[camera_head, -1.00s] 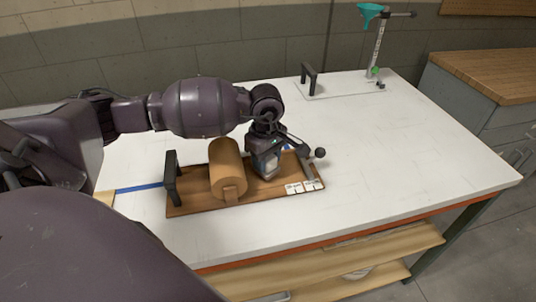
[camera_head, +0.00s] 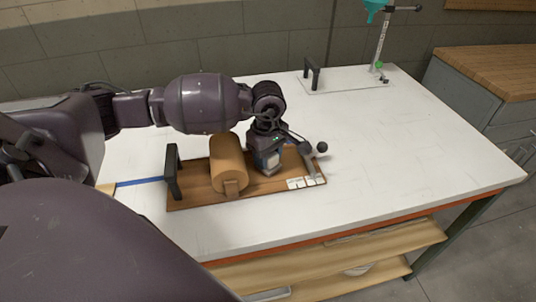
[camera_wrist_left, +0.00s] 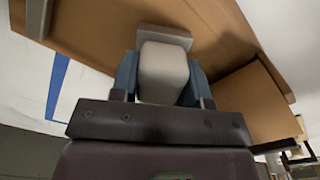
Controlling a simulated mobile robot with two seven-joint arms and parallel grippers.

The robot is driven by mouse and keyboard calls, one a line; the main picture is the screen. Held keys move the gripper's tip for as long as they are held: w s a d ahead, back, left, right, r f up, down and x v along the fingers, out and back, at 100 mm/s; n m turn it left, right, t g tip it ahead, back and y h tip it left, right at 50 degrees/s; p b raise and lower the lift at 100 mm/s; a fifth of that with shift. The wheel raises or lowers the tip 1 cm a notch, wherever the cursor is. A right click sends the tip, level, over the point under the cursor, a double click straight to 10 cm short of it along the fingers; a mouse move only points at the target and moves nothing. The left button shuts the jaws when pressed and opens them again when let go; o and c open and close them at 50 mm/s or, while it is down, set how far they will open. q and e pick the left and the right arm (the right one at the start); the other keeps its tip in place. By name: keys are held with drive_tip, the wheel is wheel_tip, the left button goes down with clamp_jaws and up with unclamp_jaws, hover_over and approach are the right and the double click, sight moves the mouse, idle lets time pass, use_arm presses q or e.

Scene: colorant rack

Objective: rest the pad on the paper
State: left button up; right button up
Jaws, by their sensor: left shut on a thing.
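My left gripper (camera_head: 268,160) points down over a wooden board on the table. In the left wrist view its blue fingers (camera_wrist_left: 161,82) are shut on a light grey block (camera_wrist_left: 164,68), which ends in a flat plate (camera_wrist_left: 166,36); this looks like the pad. The plate is close to the brown board surface, but I cannot tell whether it touches. A brown roll (camera_head: 227,162), perhaps the paper, lies on the board just left of the gripper. Any flat sheet under the pad is hidden or cannot be told apart. My right gripper is not in view.
The wooden board (camera_head: 205,199) has a black handle (camera_head: 172,172) at its left end, and a lever with a black knob (camera_head: 322,147) and white labels (camera_head: 305,182) at its right. A stand with a teal funnel (camera_head: 376,5) is at the back. The table's right side is clear.

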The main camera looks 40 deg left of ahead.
use_arm(q)
drive_tip(key=shift+f, duration=0.2)
drive_tip(key=o, duration=0.9)
wheel_tip(320, 180, up, 11)
drive_tip(key=shift+f, duration=0.1)
idle(0.7)
